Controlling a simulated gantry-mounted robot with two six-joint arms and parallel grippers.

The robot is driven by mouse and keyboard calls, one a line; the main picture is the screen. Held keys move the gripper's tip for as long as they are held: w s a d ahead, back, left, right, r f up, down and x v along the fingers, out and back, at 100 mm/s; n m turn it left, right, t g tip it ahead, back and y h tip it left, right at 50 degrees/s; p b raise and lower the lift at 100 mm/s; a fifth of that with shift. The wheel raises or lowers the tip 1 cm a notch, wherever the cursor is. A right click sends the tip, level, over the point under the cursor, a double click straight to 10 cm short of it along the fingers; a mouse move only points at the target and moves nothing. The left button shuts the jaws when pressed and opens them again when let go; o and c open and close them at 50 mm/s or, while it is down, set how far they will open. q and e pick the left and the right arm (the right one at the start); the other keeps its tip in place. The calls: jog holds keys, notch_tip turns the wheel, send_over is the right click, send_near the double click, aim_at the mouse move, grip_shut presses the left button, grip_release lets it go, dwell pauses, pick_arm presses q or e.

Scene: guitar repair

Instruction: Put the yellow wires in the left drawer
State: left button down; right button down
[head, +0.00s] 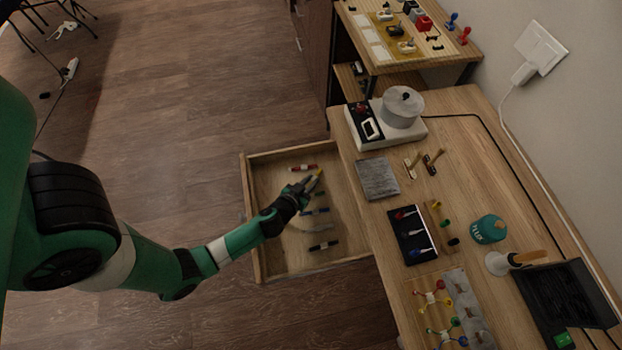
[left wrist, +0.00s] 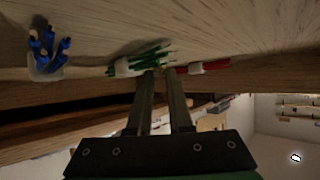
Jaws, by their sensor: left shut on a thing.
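The yellow wires (head: 317,173) show at the tips of my left gripper (head: 308,184), over the open drawer (head: 263,200) at the workbench's left side. The gripper is shut on them; I cannot tell whether they touch the drawer floor. In the left wrist view, my left gripper's fingers (left wrist: 165,74) show close together, with no clear yellow between them. Green wires (left wrist: 145,60) in a white sleeve lie just beyond the fingertips. My right gripper is out of view.
The drawer also holds red wires (head: 303,167), blue wires (head: 316,211) and black wires (head: 324,245). The workbench (head: 480,190) carries a pot (head: 402,107), a grey pad (head: 378,178), a black tray (head: 413,236) and a teal jar (head: 488,229).

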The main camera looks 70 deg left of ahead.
pick_arm(q)
jog(key=c, duration=0.8)
grip_release()
jog(key=shift+f, duration=0.1)
jog(key=shift+c, duration=0.2)
jog(key=shift+r, duration=0.2)
jog(key=shift+s+d+r+p, duration=0.2)
jog(key=shift+s+p, duration=0.05)
jog(key=shift+p, duration=0.15)
jog(key=v, duration=0.7)
jog(key=shift+p, duration=0.4)
jog(key=shift+w, duration=0.1)
